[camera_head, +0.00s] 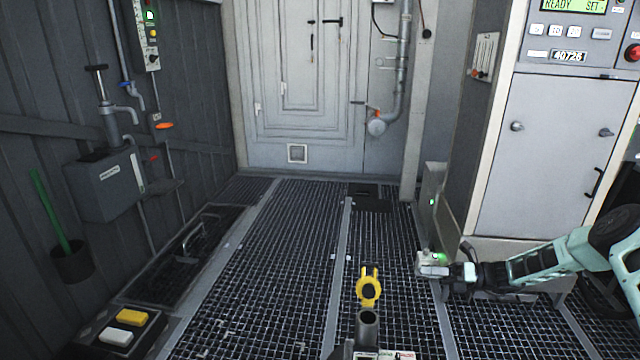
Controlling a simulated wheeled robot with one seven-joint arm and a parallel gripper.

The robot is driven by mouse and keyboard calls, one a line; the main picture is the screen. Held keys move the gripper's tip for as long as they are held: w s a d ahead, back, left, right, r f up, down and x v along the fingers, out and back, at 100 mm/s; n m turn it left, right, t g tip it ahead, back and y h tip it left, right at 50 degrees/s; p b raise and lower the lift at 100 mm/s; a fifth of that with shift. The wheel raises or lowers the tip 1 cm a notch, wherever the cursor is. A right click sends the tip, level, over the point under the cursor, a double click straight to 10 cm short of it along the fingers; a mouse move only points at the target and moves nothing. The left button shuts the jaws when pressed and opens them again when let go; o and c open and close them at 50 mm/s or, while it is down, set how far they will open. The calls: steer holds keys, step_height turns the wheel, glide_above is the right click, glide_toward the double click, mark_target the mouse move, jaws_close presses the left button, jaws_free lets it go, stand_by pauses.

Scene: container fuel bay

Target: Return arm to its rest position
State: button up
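My arm, with pale green links, reaches in from the right edge and lies roughly level in front of the grey cabinet. My gripper (432,264) is at its left end, pointing left, above the floor grating. A small green light shows on the pale part at its tip. The fingers are too small and too blended with that part to tell whether they are open or shut, or whether they hold anything.
The cabinet (545,150) with a lit panel stands close behind my arm. The grating floor (270,260) is clear in the middle. A grey pump box (105,185) hangs on the left wall. A box with yellow and white blocks (118,327) is at lower left. A door (305,75) closes the back.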

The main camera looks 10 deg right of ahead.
steer(key=s+a+r+n+g+h, duration=0.3)
steer(key=s+a+r+n, duration=0.2)
steer(key=a+n, duration=0.25)
steer(key=s+a+r+n+g+h, duration=0.35)
steer(key=a+r+n, duration=0.2)
steer(key=a, duration=0.35)
steer(key=s+a+r+n+g+h, duration=0.3)
steer(key=s+a+r+n+g, duration=0.1)
steer(key=s+a+n, duration=0.3)
steer(key=s+a+r+n+t+h, duration=0.1)
steer(key=s+r+n+t+h, duration=0.25)
steer(key=s+n, duration=0.65)
steer(key=s+r+n+t+h, duration=0.2)
steer(key=s+r+n+h, duration=0.25)
steer(key=s+n, duration=0.55)
step_height(320, 180, up, 21)
steer(key=m+p, duration=0.1)
steer(key=p, duration=2)
steer(key=shift+s+a, duration=0.15)
steer(key=shift+s, duration=0.3)
